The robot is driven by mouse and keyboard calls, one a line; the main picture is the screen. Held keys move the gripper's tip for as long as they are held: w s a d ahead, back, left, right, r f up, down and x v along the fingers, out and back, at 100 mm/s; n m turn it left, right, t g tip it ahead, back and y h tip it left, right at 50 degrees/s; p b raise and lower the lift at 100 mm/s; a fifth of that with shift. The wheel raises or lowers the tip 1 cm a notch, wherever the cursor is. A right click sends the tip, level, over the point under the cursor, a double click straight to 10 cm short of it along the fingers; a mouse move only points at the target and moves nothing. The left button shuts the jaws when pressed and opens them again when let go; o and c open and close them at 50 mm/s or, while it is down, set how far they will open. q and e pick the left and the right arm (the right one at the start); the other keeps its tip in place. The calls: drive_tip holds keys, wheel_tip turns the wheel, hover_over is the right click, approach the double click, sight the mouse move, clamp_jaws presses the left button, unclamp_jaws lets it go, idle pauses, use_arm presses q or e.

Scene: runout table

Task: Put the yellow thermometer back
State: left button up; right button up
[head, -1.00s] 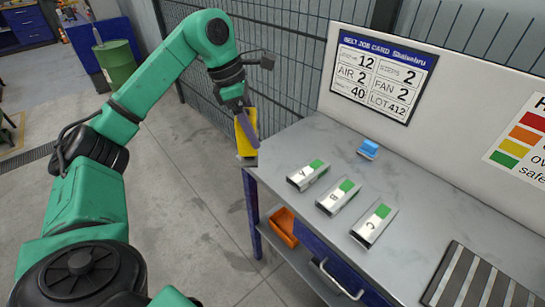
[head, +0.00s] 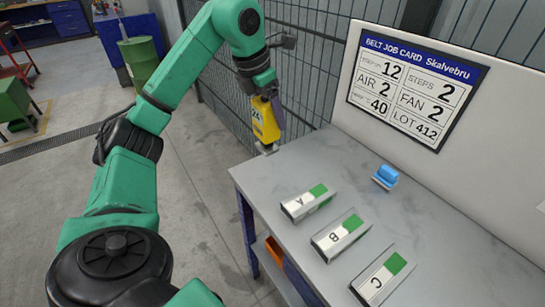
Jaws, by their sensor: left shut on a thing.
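The yellow thermometer (head: 264,121) is in my left gripper (head: 267,101), near the table's far left corner. My right gripper is not in view.
The grey table (head: 262,185) holds blocks marked A (head: 308,202), B (head: 340,236) and C (head: 382,277). A blue object (head: 386,176) lies behind them. A job card (head: 414,90) is on the back panel. A mesh fence (head: 310,55) stands behind. The table's left corner is clear.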

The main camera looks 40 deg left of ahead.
sight(256, 103)
use_arm(q)
drive_tip(key=f, duration=0.3)
drive_tip(key=f+b, duration=0.1)
drive_tip(key=f, duration=0.5)
drive_tip(key=shift+w+f, duration=0.25)
drive_tip(key=shift+f, duration=0.4)
drive_tip(key=shift+w+f, duration=0.1)
drive_tip(key=shift+w, duration=0.05)
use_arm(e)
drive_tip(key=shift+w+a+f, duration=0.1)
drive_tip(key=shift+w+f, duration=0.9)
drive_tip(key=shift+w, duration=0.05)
use_arm(q)
drive_tip(key=o, duration=1.2)
drive_tip(key=shift+c, duration=0.2)
drive_tip(key=shift+r, duration=0.3)
drive_tip(key=p+v, duration=0.1)
drive_tip(key=v, duration=1)
drive_tip(key=shift+s+a+r, duration=0.1)
drive_tip(key=shift+s+r, duration=0.15)
drive_tip(key=shift+r, duration=0.05)
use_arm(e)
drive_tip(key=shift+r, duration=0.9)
